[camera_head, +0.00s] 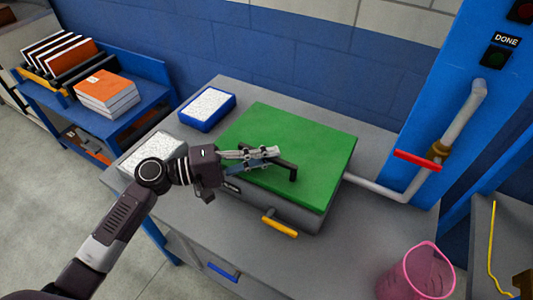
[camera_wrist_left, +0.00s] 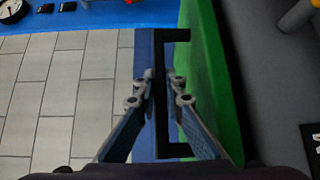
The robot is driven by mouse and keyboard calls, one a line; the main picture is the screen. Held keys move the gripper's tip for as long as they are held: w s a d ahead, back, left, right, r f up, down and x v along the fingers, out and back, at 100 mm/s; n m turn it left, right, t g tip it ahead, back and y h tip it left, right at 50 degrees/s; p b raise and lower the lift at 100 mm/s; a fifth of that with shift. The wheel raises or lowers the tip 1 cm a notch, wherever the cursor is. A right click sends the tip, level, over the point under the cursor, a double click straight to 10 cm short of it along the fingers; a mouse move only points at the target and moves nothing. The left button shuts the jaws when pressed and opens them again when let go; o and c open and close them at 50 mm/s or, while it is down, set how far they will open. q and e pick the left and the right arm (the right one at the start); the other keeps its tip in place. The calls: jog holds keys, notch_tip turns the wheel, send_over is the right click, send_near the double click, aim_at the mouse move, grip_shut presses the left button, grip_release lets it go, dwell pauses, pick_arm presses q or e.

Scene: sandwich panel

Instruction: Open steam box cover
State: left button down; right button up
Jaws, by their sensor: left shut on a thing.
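The steam box (camera_head: 300,214) is a grey box on the workbench, with a flat green cover (camera_head: 315,140) lying closed on top. A black bar handle (camera_head: 290,171) stands on the cover. My left gripper (camera_head: 274,154) reaches in from the left over the cover and is shut on this handle. In the left wrist view the fingers of the left gripper (camera_wrist_left: 164,88) lie on both sides of the black handle (camera_wrist_left: 160,66), with the green cover (camera_wrist_left: 206,70) to its right. A yellow-orange latch or handle (camera_head: 280,227) sits on the box's front. My right gripper is not in view.
A white pipe (camera_head: 385,188) with a red lever (camera_head: 417,161) joins the box's right side. A pink cup (camera_head: 416,272) stands at the front right. A blue-framed tray (camera_head: 207,107) and a white pad (camera_head: 152,153) lie left of the box. A blue panel (camera_head: 430,75) rises behind.

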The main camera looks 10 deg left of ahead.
pick_arm(q)
jog(key=w+d+r+n+g+y+p, duration=0.2)
jog(key=w+r+p, duration=0.5)
jog(key=r+p, duration=0.4)
jog(key=shift+d+r+n+y+p, duration=0.3)
jog(key=shift+d+n+y+p, duration=0.15)
jog(key=shift+p, duration=1.45)
